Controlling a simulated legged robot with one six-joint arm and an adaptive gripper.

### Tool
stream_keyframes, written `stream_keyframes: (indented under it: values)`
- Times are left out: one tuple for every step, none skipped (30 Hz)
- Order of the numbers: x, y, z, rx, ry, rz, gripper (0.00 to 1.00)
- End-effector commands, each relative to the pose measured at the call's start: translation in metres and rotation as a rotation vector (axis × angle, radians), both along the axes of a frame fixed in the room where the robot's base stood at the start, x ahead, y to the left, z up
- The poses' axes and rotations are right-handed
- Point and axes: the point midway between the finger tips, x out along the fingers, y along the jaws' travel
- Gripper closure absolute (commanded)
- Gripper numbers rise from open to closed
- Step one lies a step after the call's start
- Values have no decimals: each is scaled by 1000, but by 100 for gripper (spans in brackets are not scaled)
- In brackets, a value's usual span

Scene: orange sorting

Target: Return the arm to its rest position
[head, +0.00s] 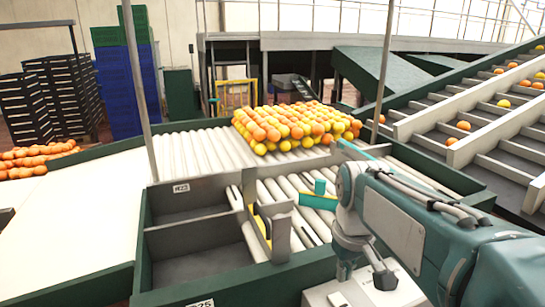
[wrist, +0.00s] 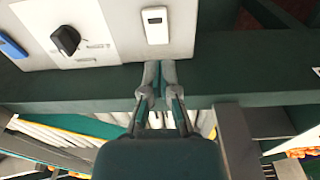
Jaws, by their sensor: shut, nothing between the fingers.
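My arm (head: 400,225) comes in from the right of the head view, folded close above the front of the sorting station. In the wrist view the fingertips of my gripper (wrist: 160,68) are together with nothing between them. They show against a dark green beam and the lower edge of a pale control panel (wrist: 110,50). I cannot tell whether they touch it. In the head view the gripper is hard to make out among the arm links.
Piled oranges (head: 295,125) lie on the roller conveyor (head: 195,150). Divided bins (head: 200,240) stand left of my arm. A stepped conveyor (head: 490,135) with scattered oranges rises at right. The panel carries a black knob (wrist: 66,40) and a white switch (wrist: 155,25).

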Motion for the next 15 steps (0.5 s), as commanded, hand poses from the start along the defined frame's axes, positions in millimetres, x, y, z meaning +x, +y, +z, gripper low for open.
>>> stream_keyframes:
  values:
    - [-13,0,3,1,-37,-19,100]
    - [-20,0,4,3,-60,-34,100]
    - [-29,0,4,6,-91,-52,100]
    - [-36,0,4,9,-112,-67,100]
    - [-43,0,4,11,-135,-80,100]
    - [-51,0,3,15,-165,-100,100]
    - [-58,0,2,18,-186,-113,100]
    - [-64,0,1,22,-208,-128,100]
    - [-73,0,-1,27,-238,-145,100]
    - [-79,0,-2,32,-259,-159,100]
    - [-85,0,-4,36,-282,-172,100]
    - [-92,0,-7,42,-308,-190,100]
    - [-97,0,-9,48,-328,-202,100]
    - [-102,0,-11,53,-347,-214,100]
    - [-107,0,-13,58,-367,-226,100]
